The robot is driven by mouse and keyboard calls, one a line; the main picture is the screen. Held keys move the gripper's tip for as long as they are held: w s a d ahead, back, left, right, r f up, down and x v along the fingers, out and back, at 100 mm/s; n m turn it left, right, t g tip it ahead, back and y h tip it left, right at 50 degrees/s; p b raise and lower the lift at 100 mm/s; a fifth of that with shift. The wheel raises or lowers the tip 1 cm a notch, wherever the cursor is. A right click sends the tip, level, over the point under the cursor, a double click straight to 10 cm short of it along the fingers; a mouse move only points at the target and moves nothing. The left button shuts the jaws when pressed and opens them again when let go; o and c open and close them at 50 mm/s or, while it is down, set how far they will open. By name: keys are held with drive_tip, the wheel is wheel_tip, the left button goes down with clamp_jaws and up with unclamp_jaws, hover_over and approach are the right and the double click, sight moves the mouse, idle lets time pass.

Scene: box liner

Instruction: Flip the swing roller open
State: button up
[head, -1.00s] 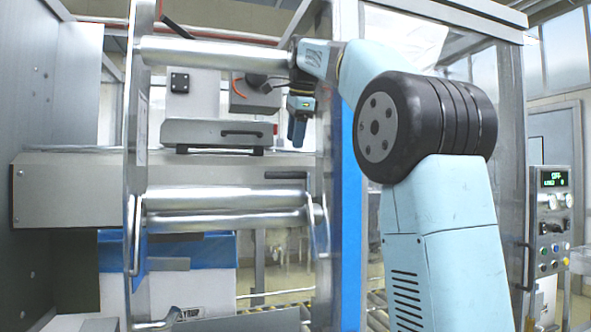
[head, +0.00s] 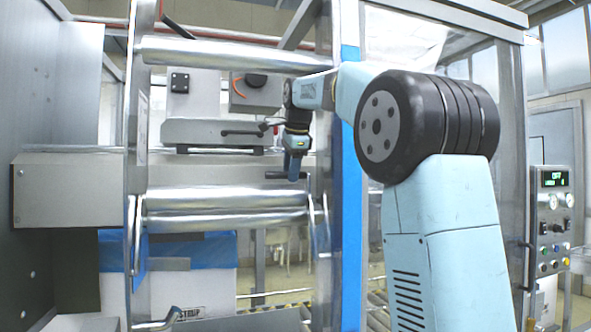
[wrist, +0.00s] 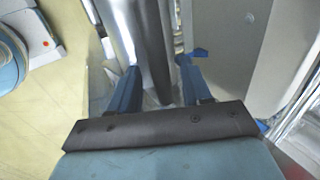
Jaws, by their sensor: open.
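The lower silver roller pair (head: 225,200) spans the frame between two upright side plates, level, with an arm-like bracket at each end. I cannot tell which of the two close-set rollers swings. My gripper (head: 294,172) points down just above the right end of this pair in the head view. In the wrist view my gripper (wrist: 158,66) is open, with its two blue fingers apart. A shiny metal roller (wrist: 148,45) shows in the gap between them. Nothing is gripped, and contact with the roller cannot be told.
A fixed upper roller (head: 230,56) crosses above my gripper. The left side plate (head: 138,130) and a blue-edged post (head: 350,180) flank the space. A grey bracket with a black handle (head: 215,132) is behind. A control panel (head: 550,220) stands at far right.

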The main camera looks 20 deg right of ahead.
clamp_jaws()
idle(0.4)
